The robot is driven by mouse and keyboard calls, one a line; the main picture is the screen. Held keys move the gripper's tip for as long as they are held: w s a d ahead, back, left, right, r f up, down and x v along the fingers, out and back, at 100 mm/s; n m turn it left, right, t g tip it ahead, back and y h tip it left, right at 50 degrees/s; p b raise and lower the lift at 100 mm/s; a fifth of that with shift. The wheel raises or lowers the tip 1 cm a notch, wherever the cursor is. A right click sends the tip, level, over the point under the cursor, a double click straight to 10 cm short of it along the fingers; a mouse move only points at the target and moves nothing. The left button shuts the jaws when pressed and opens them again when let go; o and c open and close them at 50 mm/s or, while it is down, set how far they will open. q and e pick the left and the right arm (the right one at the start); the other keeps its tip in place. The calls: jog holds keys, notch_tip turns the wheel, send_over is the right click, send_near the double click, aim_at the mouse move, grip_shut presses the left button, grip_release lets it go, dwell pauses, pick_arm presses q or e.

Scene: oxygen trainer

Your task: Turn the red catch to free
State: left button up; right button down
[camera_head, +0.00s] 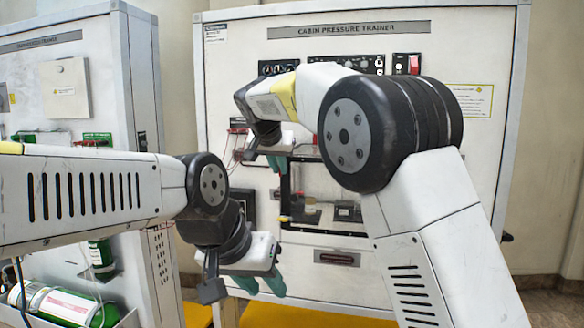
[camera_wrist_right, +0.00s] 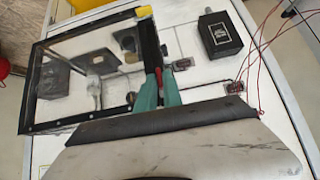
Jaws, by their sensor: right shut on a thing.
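The clear door (camera_wrist_right: 90,75) has a black frame and a yellow corner. In the head view this gripper (camera_head: 278,163) is at the door's upper left.
A black box (camera_wrist_right: 220,35) and a small red-wired terminal (camera_wrist_right: 234,87) are on the panel near my right gripper. The trainer's top row has a red switch (camera_head: 414,64). My right arm covers much of the panel.

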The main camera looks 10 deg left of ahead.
dwell(0.4)
jog(key=shift+f, duration=0.1)
jog(key=c, duration=1.6)
grip_release()
jog(key=v, duration=0.8)
jog(key=shift+w+a, duration=0.1)
jog(key=shift+a, duration=0.05)
